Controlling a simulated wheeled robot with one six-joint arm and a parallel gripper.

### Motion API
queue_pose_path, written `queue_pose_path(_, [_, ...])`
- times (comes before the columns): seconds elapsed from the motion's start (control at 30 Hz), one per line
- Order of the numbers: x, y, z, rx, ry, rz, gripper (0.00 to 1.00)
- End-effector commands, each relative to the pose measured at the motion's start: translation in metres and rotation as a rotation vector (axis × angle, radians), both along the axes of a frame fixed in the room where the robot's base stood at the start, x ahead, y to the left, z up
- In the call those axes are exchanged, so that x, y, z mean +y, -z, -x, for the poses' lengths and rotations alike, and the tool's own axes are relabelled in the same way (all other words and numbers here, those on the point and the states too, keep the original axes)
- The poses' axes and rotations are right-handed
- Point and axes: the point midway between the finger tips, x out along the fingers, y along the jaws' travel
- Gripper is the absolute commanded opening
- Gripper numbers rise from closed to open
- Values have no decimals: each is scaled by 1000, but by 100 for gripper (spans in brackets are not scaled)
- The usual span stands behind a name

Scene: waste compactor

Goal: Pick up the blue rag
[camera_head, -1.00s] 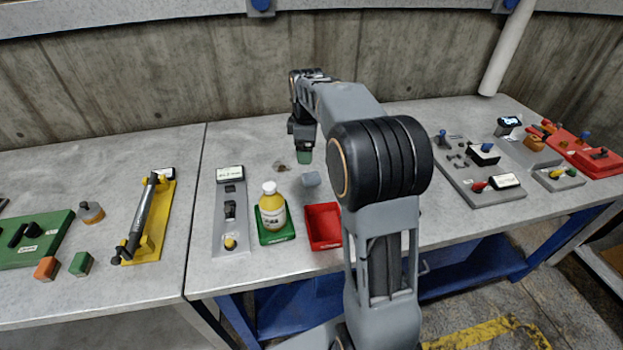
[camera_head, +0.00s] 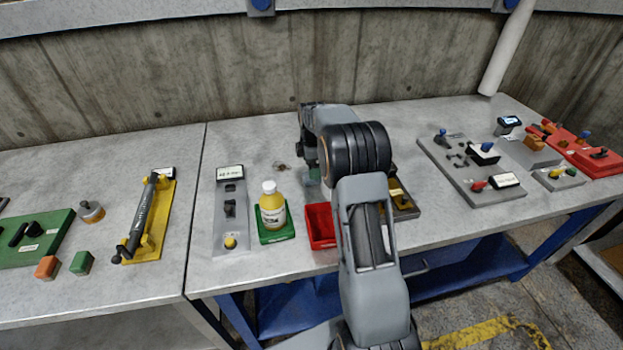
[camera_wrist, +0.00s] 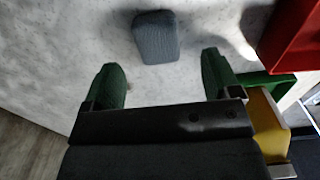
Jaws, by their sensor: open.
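The blue rag (camera_wrist: 156,37) is a small grey-blue folded pad lying on the grey table, seen in the wrist view. My gripper (camera_wrist: 161,72) is open and empty, with its two green fingers apart. In that view the rag lies just beyond the fingertips, roughly centred between them. The height of the fingers above the table is hard to tell. In the head view my arm covers most of my gripper, and the rag cannot be clearly made out there.
A red bin (camera_head: 319,228) stands close to the rag, beside a yellow bottle (camera_head: 272,207) on a green base (camera_head: 277,236). A grey switch panel (camera_head: 231,215) is further left. A grey tool board (camera_head: 471,173) is to the right. The table behind the bottle is mostly clear.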

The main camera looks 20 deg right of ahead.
Motion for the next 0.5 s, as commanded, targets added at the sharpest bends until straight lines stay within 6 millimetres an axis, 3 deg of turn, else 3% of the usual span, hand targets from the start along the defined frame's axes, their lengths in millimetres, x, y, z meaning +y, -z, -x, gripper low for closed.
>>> queue_pose_path(0.5, [0, 51, -3, 1, 0, 0, 83])
